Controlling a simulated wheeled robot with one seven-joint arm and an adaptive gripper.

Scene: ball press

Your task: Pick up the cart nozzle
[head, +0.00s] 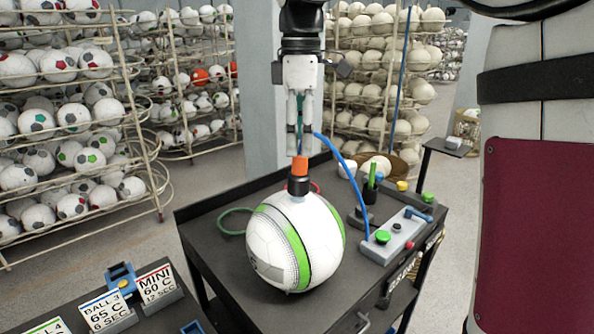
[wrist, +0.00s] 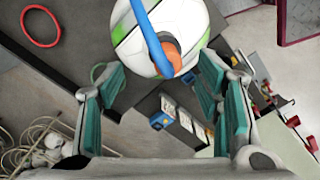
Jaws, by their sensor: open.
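The cart nozzle (head: 300,167), an orange piece above a black collar, stands on top of a white and green ball (head: 296,242) on the cart. A blue hose (head: 350,178) arches from near the nozzle down to the cart's control box. My gripper (head: 299,146) points down just above the nozzle in the head view. In the wrist view my gripper (wrist: 160,82) is open and empty, with its teal-lined fingers apart. The orange nozzle (wrist: 170,56) shows there between the fingers, partly covered by the blue hose (wrist: 149,35). I cannot tell whether the fingertips overlap it.
The dark cart top (head: 225,205) holds a grey control box (head: 397,237) with a green button, at the right. A red ring (wrist: 41,27) lies on it. Signs stand on a dark stand (head: 165,318) at lower left. A maroon panel (head: 535,210) stands close at right.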

